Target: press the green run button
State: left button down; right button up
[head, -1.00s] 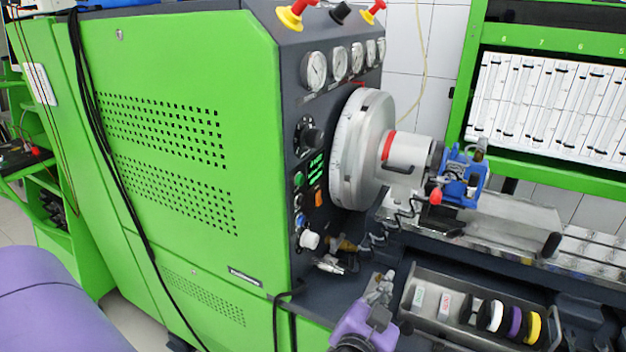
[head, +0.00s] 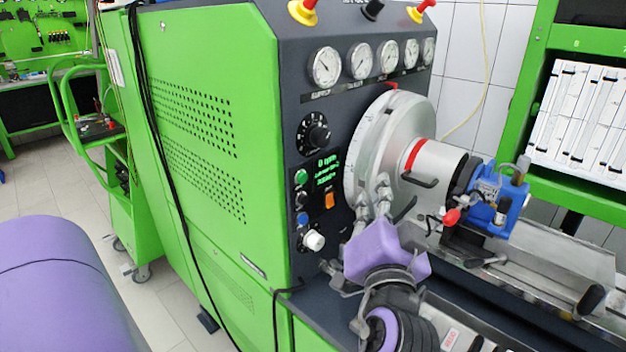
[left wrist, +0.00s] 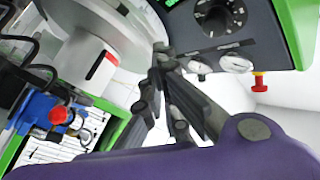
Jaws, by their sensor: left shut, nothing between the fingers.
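The green run button (head: 300,177) is a small round button on the dark control panel (head: 318,250), left of the lit green display (head: 327,170). My left gripper (head: 374,192) is shut and empty. In the head view it appears to the right of the button, in front of the lower edge of the silver flywheel disc, apart from the button. In the left wrist view the closed fingertips (left wrist: 160,50) point toward the disc and panel, with the black knob (left wrist: 218,18) to their right. The green button cannot be made out in that view. My right gripper is not in view.
Below the green button are a black button, a blue button (head: 302,218) and a white knob (head: 314,240). An orange switch (head: 329,200) sits to their right. The silver disc (head: 390,140) and blue pump (head: 495,195) stand close to my left gripper.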

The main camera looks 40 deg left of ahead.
aim_at(302, 178)
pick_arm(q)
jog(key=a+g+y+p, duration=0.1)
jog(key=a+p, duration=0.1)
jog(key=a, duration=0.8)
jog(key=shift+s+n, duration=0.25)
jog(key=shift+n, duration=0.05)
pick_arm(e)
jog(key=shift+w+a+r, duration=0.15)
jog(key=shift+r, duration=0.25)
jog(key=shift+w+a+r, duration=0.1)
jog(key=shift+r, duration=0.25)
pick_arm(q)
jog(key=shift+a, duration=0.1)
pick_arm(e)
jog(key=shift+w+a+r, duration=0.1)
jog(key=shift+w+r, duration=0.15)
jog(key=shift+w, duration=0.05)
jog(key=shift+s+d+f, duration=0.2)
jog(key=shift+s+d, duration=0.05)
pick_arm(q)
jog(key=shift+a, duration=0.1)
jog(key=shift+a, duration=0.35)
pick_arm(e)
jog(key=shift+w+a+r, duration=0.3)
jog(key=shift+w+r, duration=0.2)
